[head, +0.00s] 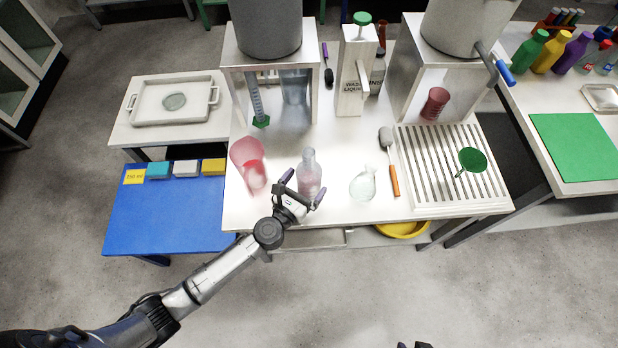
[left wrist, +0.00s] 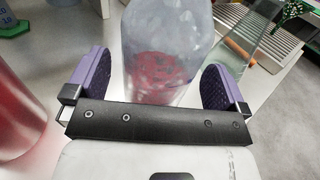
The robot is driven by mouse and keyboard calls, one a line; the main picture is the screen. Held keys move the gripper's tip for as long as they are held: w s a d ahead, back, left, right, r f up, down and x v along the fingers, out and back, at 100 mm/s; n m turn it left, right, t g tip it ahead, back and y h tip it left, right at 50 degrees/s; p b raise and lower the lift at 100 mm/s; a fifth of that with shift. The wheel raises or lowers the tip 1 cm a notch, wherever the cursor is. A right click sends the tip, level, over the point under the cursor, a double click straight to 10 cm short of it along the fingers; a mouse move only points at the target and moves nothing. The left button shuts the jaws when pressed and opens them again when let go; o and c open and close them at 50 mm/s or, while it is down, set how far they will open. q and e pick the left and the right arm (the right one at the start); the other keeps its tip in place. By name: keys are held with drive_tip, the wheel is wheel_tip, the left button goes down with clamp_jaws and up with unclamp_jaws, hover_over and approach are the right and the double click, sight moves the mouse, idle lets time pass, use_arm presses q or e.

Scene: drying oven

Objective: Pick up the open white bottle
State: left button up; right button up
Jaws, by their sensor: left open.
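The open white bottle (head: 309,172) is whitish and see-through, with a pinkish lower part. It stands upright near the front of the white table, with no cap seen on its neck. My left gripper (head: 303,188) is open at the bottle's near side, with purple fingertips to its left and right. In the left wrist view the bottle (left wrist: 160,45) is between the spread fingers (left wrist: 157,82), with a gap visible on each side. Its top is cut off there.
A red beaker (head: 248,163) stands left of the bottle, and a clear flask (head: 363,185) to its right. A brush with an orange handle (head: 393,181) lies farther right, beside a slatted rack (head: 440,190). A white stand (head: 228,85) rises behind.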

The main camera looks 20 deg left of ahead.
use_arm(q)
drive_tip(key=shift+w+d, duration=0.2)
drive_tip(key=shift+w, duration=0.9)
drive_tip(key=c, duration=1.1)
